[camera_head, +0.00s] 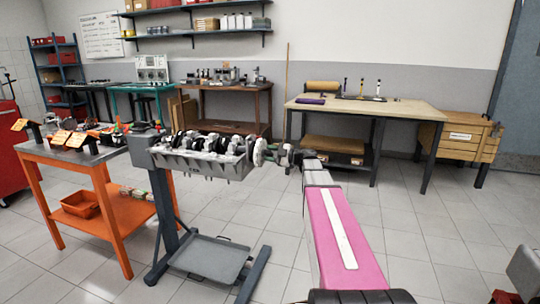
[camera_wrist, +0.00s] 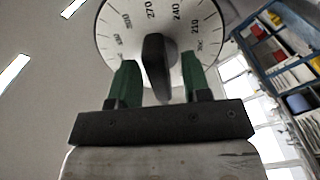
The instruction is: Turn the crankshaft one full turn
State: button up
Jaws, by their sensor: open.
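The crankshaft (camera_head: 195,143) lies in the grey engine block (camera_head: 205,164) on its stand. A white degree wheel (camera_head: 260,151) faces my arm at the block's right end. In the wrist view the degree wheel (camera_wrist: 132,25) fills the top, with printed numbers such as 210, 240 and 270. A dark upright bar-shaped handle (camera_wrist: 156,65) stands at its middle. My gripper (camera_wrist: 158,75) has its green fingers open, one on each side of the handle, with visible gaps. In the head view my gripper (camera_head: 285,155) is small beside the wheel.
The stand's dark post (camera_head: 163,215) and grey drip tray (camera_head: 209,258) are below the block. An orange cart (camera_head: 107,200) stands close at left. A workbench (camera_head: 415,112) is behind at right. The floor at right is mostly clear.

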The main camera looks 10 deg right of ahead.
jog(key=shift+a, duration=0.1)
grip_shut()
jog(key=shift+m, duration=0.3)
